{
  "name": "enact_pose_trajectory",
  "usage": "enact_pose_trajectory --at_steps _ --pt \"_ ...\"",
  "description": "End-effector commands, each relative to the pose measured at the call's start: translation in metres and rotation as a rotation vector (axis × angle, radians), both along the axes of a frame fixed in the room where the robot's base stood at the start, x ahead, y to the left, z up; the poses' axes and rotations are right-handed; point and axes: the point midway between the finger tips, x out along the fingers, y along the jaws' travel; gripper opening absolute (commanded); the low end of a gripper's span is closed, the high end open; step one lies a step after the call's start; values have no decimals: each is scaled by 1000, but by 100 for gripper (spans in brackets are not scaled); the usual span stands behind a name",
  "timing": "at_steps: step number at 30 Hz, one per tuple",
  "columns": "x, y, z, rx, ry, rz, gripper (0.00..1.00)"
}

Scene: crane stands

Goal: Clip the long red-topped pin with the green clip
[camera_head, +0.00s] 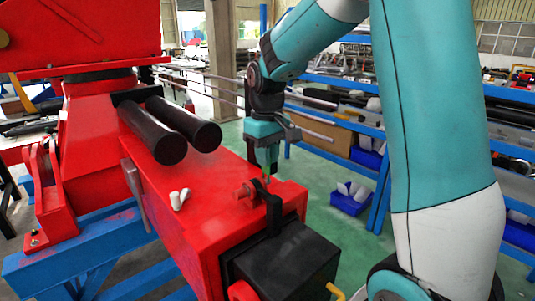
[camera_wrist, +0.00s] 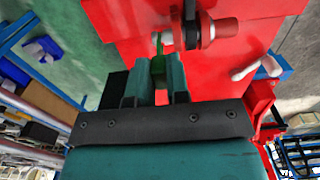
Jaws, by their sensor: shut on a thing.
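My gripper (camera_head: 266,168) points down over the red crane body's right edge and is shut on the green clip (camera_wrist: 158,66). The clip stands out past the fingertips, and its thin upper end (camera_wrist: 159,42) is close to a pale pin end (camera_wrist: 167,38) in the wrist view. I cannot tell whether they touch. The red pin (camera_head: 243,191) lies across the black upright bracket (camera_head: 273,214); its thick red and grey end also shows in the wrist view (camera_wrist: 222,28). The bracket hides part of the pin. In the head view the clip is only a small green sliver.
Two black cylinders (camera_head: 184,125) lie farther back. A black box (camera_head: 285,263) is in front of the bracket. Blue shelves (camera_head: 380,190) stand at the right, beyond green floor.

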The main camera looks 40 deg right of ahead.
Motion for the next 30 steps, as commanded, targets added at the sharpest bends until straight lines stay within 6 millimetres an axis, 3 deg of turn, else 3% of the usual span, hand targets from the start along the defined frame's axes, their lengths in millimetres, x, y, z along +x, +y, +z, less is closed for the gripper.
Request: enact_pose_trajectory --at_steps 22,23,26,27,30 --pt "0 0 -17 0 0 0 0" --pt "0 0 -17 0 0 0 18" --pt "0 0 -17 0 0 0 41" --pt "0 0 -17 0 0 0 46" --pt "0 0 -16 0 0 0 46"
